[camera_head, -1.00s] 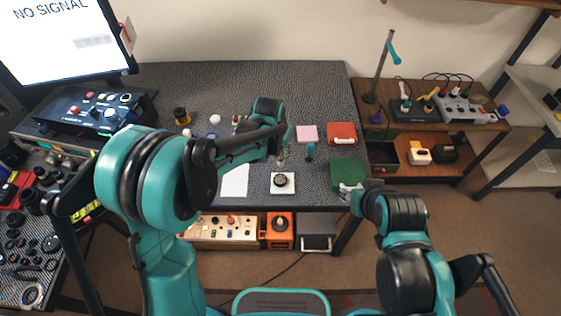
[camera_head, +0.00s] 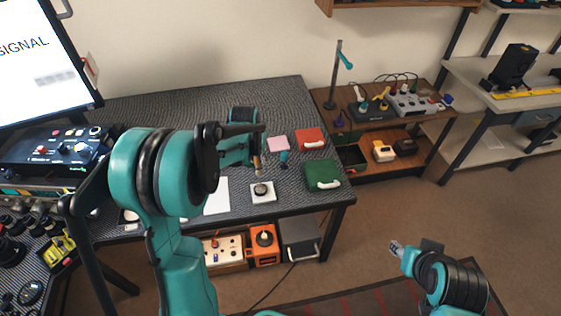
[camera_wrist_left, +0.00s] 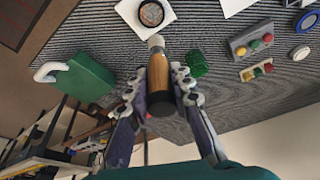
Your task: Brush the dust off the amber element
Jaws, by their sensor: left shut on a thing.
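The amber element (camera_head: 260,188) is a small round piece in a dark ring on a white square pad (camera_head: 270,197) near the table's front edge. In the left wrist view the element (camera_wrist_left: 151,13) is at the top, with a speckled face. In the head view the brush (camera_head: 257,164) hangs just above and behind the pad; contact cannot be told. My right gripper (camera_head: 397,248) is over the floor, right of the table, its jaws unclear.
A green box (camera_head: 322,174) with a white handle stands right of the pad, a red box (camera_head: 309,138) behind it. A teal object (camera_head: 283,158) and a pink pad (camera_head: 279,144) are close by. A white sheet (camera_head: 217,197) lies left of the pad.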

